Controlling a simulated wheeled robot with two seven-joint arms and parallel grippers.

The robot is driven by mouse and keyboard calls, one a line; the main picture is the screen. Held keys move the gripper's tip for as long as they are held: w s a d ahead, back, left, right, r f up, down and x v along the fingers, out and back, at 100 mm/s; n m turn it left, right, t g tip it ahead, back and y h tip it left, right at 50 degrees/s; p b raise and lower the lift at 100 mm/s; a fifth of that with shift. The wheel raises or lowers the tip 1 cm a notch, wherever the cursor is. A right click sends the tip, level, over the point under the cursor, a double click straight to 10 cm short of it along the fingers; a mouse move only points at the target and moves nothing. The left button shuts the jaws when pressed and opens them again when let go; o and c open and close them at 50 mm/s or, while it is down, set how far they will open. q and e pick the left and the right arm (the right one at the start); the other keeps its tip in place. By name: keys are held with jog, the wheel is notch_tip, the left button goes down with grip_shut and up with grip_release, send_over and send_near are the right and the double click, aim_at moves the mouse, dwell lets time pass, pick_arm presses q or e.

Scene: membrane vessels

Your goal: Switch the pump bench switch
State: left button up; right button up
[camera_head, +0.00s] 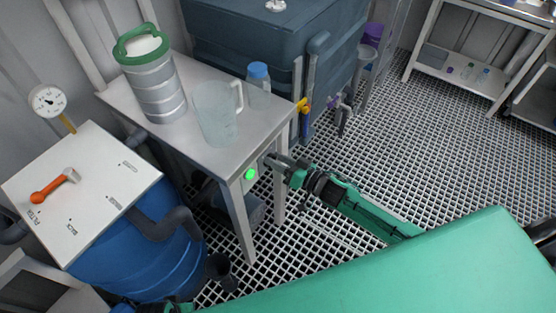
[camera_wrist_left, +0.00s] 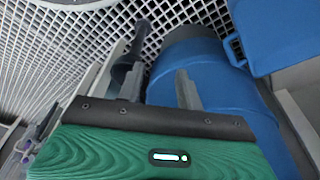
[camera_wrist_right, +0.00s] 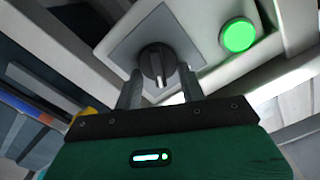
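The bench switch is a dark rotary knob (camera_wrist_right: 157,62) with a pale pointer mark, on a square grey plate (camera_wrist_right: 122,50). A lit green round lamp (camera_wrist_right: 237,36) sits beside it; it also shows on the front of the pump bench (camera_head: 250,174). My right gripper (camera_head: 272,162) is at the bench front by the switch. In the right wrist view its two fingers (camera_wrist_right: 160,88) are apart, one on each side of the knob; I cannot tell whether they touch it. My left gripper (camera_wrist_left: 160,86) is open and empty, over the blue barrel area.
On the bench stand a clear jug (camera_head: 215,115), a green-rimmed metal vessel (camera_head: 155,80) and a blue-capped bottle (camera_head: 258,75). A blue barrel (camera_head: 150,262) with a white top panel (camera_head: 85,190) and orange lever (camera_head: 52,187) is at left. Grated floor (camera_head: 430,130) is free at right.

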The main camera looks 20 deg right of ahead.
jog(key=shift+n, duration=0.3)
pick_arm(q)
jog(key=shift+s+a+f+p, duration=0.1)
jog(key=shift+s+f+p, duration=0.2)
jog(key=shift+f, duration=0.6)
jog(key=shift+s+a+f+p, duration=0.1)
jog(key=shift+f+p, duration=0.3)
jog(key=shift+f, duration=0.55)
jog(key=shift+s+f+p, duration=0.15)
jog(key=shift+f+p, duration=0.2)
jog(key=shift+f, duration=0.55)
pick_arm(e)
jog(key=shift+s+a+n, duration=0.15)
jog(key=shift+n, duration=1.7)
jog(key=shift+s+a+n, duration=0.1)
jog(key=shift+a+n, duration=0.1)
jog(key=shift+n, duration=1.7)
jog(key=shift+s+a+n, duration=0.15)
jog(key=shift+n, duration=1.7)
jog(key=o, duration=1)
jog(key=shift+c, duration=0.2)
